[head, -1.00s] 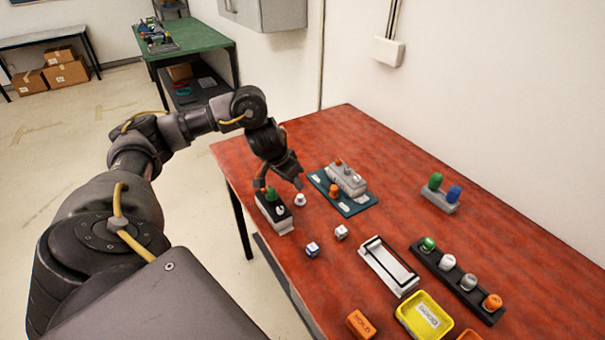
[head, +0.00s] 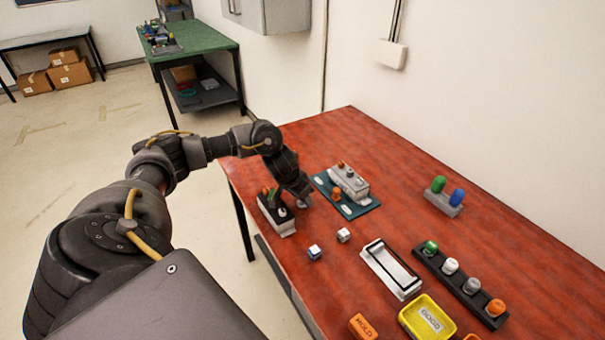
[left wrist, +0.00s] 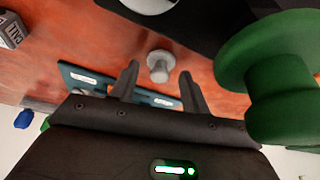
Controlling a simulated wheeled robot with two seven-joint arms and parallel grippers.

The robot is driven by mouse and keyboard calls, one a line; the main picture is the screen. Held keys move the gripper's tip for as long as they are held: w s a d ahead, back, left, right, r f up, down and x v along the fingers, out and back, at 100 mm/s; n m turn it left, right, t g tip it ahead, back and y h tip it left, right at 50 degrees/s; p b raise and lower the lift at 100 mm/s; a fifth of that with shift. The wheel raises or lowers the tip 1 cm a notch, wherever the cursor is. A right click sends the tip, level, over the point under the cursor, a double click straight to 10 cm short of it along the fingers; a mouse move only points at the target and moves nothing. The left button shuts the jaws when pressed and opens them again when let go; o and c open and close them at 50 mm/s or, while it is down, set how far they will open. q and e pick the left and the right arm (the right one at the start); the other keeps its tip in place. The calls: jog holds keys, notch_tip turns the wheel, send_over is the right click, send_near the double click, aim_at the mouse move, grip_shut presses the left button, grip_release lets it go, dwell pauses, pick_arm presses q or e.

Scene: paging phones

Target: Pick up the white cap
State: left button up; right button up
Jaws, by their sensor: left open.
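A small white cap (left wrist: 158,62) stands on the red table in the left wrist view, between and just beyond my fingertips. My left gripper (left wrist: 157,82) is open, with one finger on each side of the cap and no visible contact. In the head view my left gripper (head: 293,203) is low over the table beside a black-topped box (head: 284,231), and it hides this cap. Another white cap (head: 450,266) sits in a black rack (head: 468,291) farther right. My right gripper is not in view.
A large green cap (left wrist: 272,80) stands close to my gripper on the right in the wrist view. A teal board (head: 358,208) with a grey block lies just beyond. Two small cubes (head: 343,235), a white tray (head: 402,286) and a yellow bin (head: 407,320) are nearer.

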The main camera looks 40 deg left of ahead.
pick_arm(q)
grip_shut()
notch_tip(320, 180, up, 10)
jog(key=p, duration=0.1)
dwell(0.5)
